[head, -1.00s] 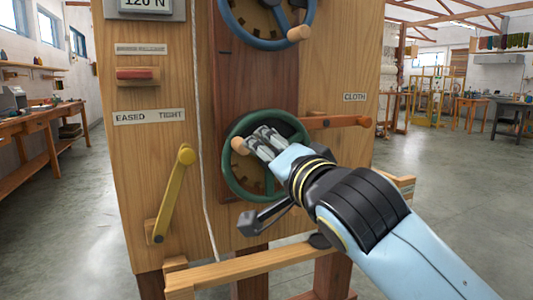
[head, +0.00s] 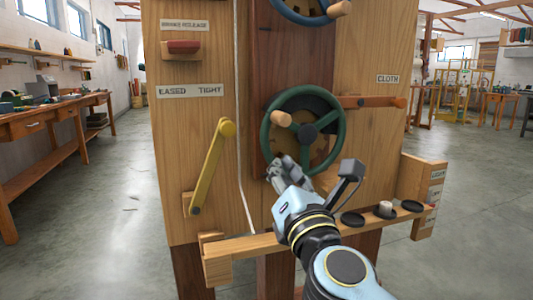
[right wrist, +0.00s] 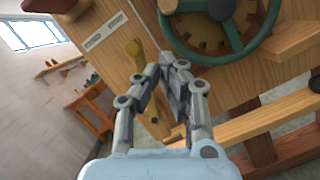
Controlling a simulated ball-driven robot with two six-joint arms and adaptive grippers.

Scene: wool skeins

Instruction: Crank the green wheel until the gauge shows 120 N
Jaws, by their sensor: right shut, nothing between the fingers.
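The green wheel (head: 341,125) is mounted on the wooden panel, with a wooden crank knob (head: 282,119) at its left side. It also shows at the top of the right wrist view (right wrist: 255,38). My right gripper (head: 277,166) is at the wheel's lower left edge, apart from the knob. In the right wrist view (right wrist: 170,75) its fingers are together and empty. The gauge is out of view above the frame now; it read 120 N in the earlier head view. My left gripper is not in view.
A yellow lever (head: 211,168) stands left of the wheel, and a white cord (head: 239,130) hangs between them. A blue wheel (head: 300,10) is above. A wooden rail (head: 260,240) runs below with dark discs (head: 352,219). An orange-brown lever (head: 375,102) is at right.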

